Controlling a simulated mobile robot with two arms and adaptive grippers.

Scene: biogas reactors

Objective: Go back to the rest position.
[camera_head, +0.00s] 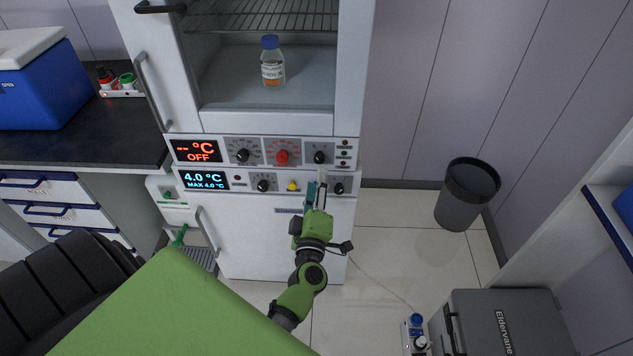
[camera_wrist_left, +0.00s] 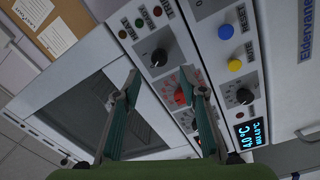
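My left gripper (camera_head: 316,186) is in front of the lower control panel (camera_head: 237,183) of the white cabinet, near its right-hand knobs. In the left wrist view its two fingers (camera_wrist_left: 160,78) are spread apart with nothing held between them. Behind them are a red knob (camera_wrist_left: 180,97), partly covered by the right finger, and a black knob (camera_wrist_left: 158,57). I cannot tell whether a fingertip touches the panel. My right gripper is not in view.
The upper display (camera_head: 197,150) reads OFF; the lower one (camera_head: 205,180) reads 4.0 °C. A blue-capped bottle (camera_head: 272,66) stands in the open upper compartment. A blue cooler (camera_head: 42,85) is on the left counter. A bin (camera_head: 466,195) and grey case (camera_head: 505,325) stand right, with floor between.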

